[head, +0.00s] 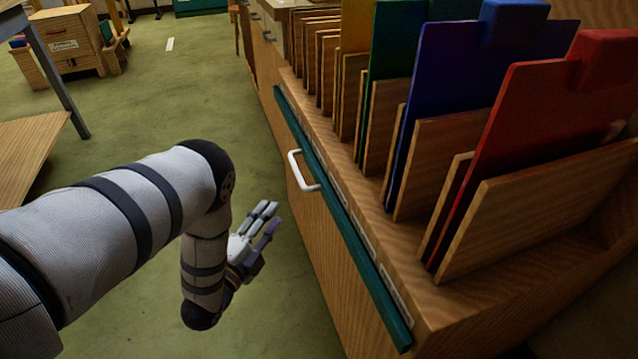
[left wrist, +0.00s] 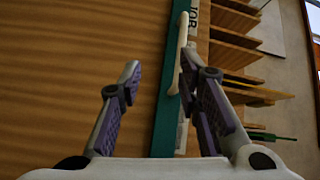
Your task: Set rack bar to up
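The rack bar is a long teal bar (head: 345,233) along the front face of the wooden rack, just below a row of labels. A white handle (head: 297,172) sticks out from it. In the left wrist view the bar (left wrist: 168,115) runs top to bottom, with the pale handle (left wrist: 177,52) near the upper middle. My left gripper (head: 271,216) is open and empty, in front of the rack and below the handle in the head view. In the left wrist view its fingers (left wrist: 160,68) spread to either side of the bar and handle, apparently without gripping. My right gripper is not in view.
The wooden rack (head: 425,310) holds upright panels: red (head: 510,120), blue (head: 450,75), green (head: 395,40) and several wooden ones. A table (head: 25,150) stands at the left and a wooden cabinet (head: 70,45) behind. The green floor (head: 150,105) between is clear.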

